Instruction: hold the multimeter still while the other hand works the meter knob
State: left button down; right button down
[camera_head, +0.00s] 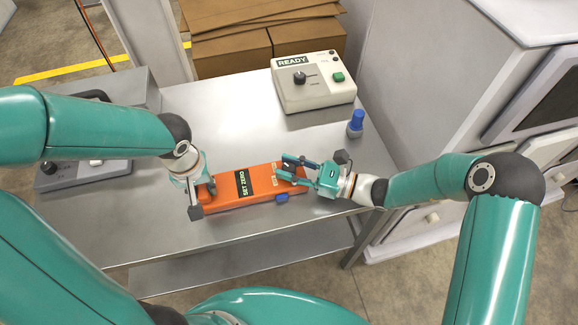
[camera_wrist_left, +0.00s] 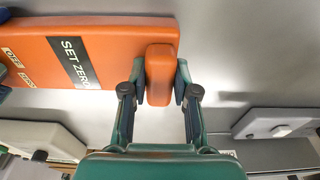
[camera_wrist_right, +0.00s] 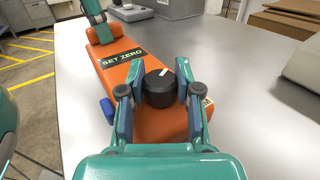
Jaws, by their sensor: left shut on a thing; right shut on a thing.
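The orange multimeter (camera_head: 229,198) lies flat on the steel table, with a black SET ZERO label on its face. It also shows in the left wrist view (camera_wrist_left: 120,45) and the right wrist view (camera_wrist_right: 124,72). My left gripper (camera_head: 203,191) is shut on the raised orange block (camera_wrist_left: 160,72) at the multimeter's left end. The black meter knob (camera_wrist_right: 159,88) with a white mark sits near the other end. My right gripper (camera_wrist_right: 160,92) has its fingers on both sides of the knob and is shut on it. In the head view the knob is mostly hidden by the right fingers (camera_head: 290,170).
A white READY box (camera_head: 312,88) with a dark knob and green button stands at the table's back. A blue-capped bottle (camera_head: 355,124) stands right of it. A grey device (camera_head: 85,172) is at the left. A small blue part (camera_head: 282,197) sits at the multimeter's front side.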

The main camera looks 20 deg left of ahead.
pick_arm(q)
jog(key=shift+f, duration=0.15)
pick_arm(e)
jog(key=shift+s, duration=0.1)
pick_arm(q)
jog(key=shift+s, duration=0.1)
pick_arm(e)
jog(key=c, duration=0.8)
grip_release()
jog(key=shift+o, duration=0.2)
jog(key=d, duration=1.2)
jog(key=shift+s, duration=0.2)
jog(key=shift+f, duration=0.1)
pick_arm(q)
jog(key=c, duration=0.8)
grip_release()
pick_arm(e)
jog(key=shift+w, duration=0.1)
